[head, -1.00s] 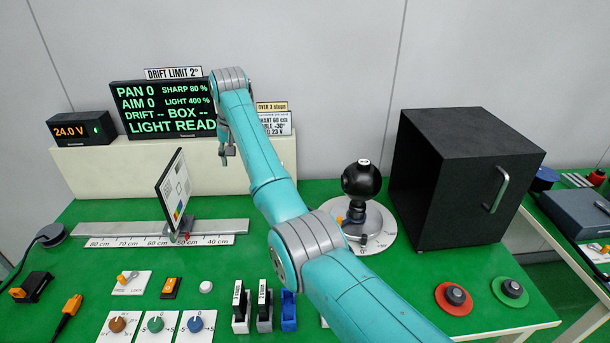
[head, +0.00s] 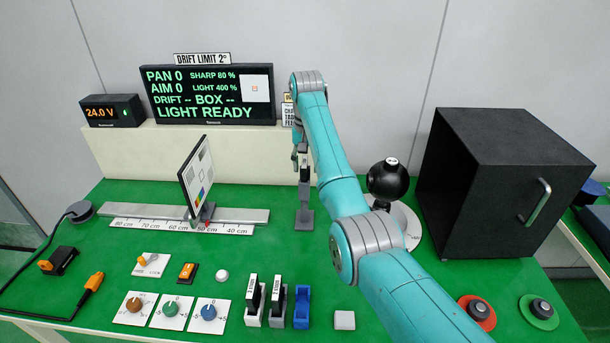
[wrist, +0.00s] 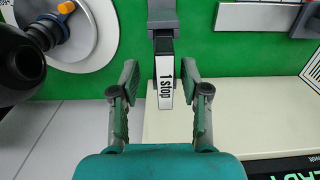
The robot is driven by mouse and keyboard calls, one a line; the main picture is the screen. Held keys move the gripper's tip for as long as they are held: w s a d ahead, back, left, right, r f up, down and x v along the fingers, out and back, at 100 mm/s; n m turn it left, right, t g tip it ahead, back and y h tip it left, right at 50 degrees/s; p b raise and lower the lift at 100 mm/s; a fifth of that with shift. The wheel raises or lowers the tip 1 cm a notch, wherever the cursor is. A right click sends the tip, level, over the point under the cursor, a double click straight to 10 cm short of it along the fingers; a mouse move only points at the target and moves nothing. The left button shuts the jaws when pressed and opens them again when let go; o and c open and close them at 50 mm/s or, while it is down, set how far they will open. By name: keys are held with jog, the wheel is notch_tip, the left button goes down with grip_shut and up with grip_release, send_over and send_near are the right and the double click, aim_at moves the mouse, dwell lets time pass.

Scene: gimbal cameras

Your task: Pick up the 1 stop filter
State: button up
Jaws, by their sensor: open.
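The 1 stop filter (wrist: 165,85) shows its white label, lettered "1 stop", with a dark part behind it, on a grey stand (wrist: 161,12) in the wrist view. My gripper (wrist: 159,76) is open, with one finger on each side of the label in the picture. I see a gap on both sides, and I cannot tell how deep the filter sits between the fingers. In the head view the grey stand (head: 303,217) stands on the green bench left of my forearm. My gripper (head: 300,155) is at its upper end, where the filter is partly hidden.
Two dark filters with white labels (head: 253,282) (head: 276,300) stand in holders near the front, beside an empty blue holder (head: 301,308). A black ball mount (head: 387,180) and black box (head: 490,185) are to the right. A test chart (head: 196,175) stands left.

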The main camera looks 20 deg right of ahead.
jog(key=f, duration=0.4)
jog(key=shift+w+a+f, duration=0.15)
jog(key=shift+a+f, duration=0.05)
jog(key=shift+f, duration=0.15)
jog(key=shift+c, duration=0.3)
grip_shut()
